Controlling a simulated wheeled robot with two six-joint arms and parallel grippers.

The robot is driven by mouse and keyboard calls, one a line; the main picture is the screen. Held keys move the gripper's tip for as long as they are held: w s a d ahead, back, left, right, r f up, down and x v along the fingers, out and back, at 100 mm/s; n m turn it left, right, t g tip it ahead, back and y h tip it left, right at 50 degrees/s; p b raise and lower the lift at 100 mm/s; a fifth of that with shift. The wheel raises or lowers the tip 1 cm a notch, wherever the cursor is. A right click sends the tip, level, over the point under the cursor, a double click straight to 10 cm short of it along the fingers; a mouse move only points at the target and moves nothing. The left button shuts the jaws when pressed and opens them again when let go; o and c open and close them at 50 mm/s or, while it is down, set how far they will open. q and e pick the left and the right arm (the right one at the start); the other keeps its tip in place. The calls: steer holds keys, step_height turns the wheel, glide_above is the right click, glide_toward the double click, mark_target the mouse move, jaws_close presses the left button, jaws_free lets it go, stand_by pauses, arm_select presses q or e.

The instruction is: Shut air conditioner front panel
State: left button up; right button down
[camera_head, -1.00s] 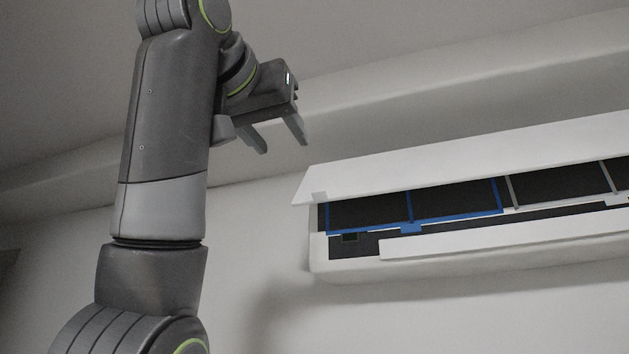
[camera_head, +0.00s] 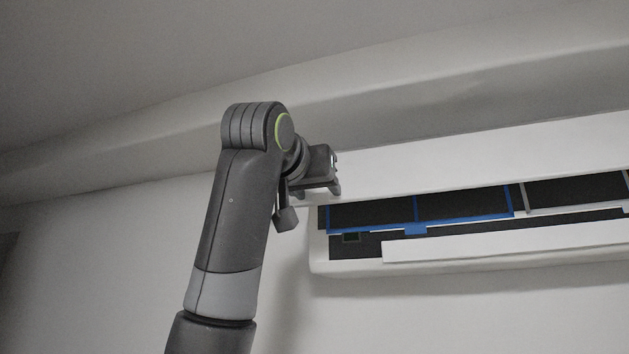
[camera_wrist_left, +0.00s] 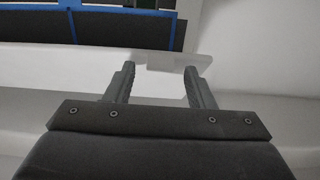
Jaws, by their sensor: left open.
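The air conditioner (camera_head: 345,267) is a long white unit on the wall at the right of the head view. Its white front panel (camera_head: 470,158) is raised, and the dark interior with a blue-framed filter (camera_head: 375,212) shows below it. My left gripper (camera_head: 325,192) is at the panel's left end and covers part of its corner. In the wrist view the two fingers (camera_wrist_left: 158,82) are apart with nothing gripped, and a pale panel tab (camera_wrist_left: 175,62) shows just beyond their tips. Whether they touch the panel I cannot tell. My right gripper is not in view.
A white strip (camera_head: 500,247) runs along the lower front of the unit. A ledge (camera_head: 450,105) and the ceiling lie above. The wall (camera_head: 110,260) left of the unit is bare.

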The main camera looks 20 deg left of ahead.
arm_select(q)
steer(key=shift+c, duration=0.4)
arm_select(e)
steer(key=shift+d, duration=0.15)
arm_select(q)
jaws_close()
